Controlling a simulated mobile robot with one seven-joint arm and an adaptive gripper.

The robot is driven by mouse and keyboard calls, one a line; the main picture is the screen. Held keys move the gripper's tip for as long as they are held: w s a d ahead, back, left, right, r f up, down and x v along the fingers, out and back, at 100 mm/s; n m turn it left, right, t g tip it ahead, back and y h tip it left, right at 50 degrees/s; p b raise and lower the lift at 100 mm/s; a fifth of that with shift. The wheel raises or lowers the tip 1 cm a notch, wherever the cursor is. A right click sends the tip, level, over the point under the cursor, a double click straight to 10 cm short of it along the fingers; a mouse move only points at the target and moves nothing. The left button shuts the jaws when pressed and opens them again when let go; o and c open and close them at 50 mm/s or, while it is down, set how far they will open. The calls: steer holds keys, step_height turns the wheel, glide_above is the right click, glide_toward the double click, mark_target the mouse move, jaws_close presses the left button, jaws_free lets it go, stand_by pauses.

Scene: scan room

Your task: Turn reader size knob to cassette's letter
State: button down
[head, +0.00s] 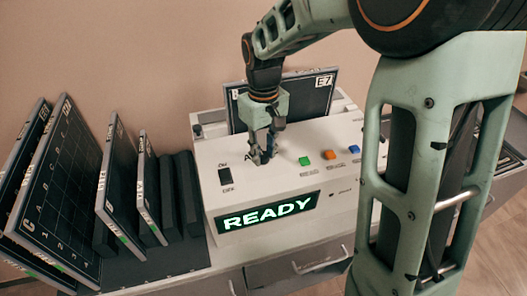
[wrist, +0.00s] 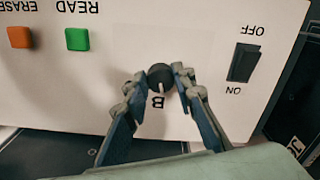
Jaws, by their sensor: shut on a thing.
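The reader (head: 285,195) is a pale box with a lit green display (head: 268,212) reading READY. A dark cassette (head: 300,108) stands in its back, marked E7, with a letter at its left edge that looks like B, partly hidden by my arm. The round black size knob (wrist: 160,76) sits on the reader's top; a pale mark on it points toward the printed B (wrist: 158,102) in the wrist view. My gripper (head: 263,158) points down and is shut on the knob, one finger on each side. The head view shows an A left of the fingers; other letters are hidden.
A black ON/OFF switch (head: 225,176) lies left of the knob. Green (head: 304,160), orange (head: 330,153) and blue (head: 354,149) buttons lie right of it. Several dark cassettes (head: 62,185) stand in a rack at the left. Drawers with handles (head: 320,262) are below the reader.

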mark_target(263, 155)
steer(key=shift+m, duration=1)
steer(key=c, duration=1.6)
jaws_free()
steer(key=shift+r, duration=0.1)
step_height(263, 155, up, 12)
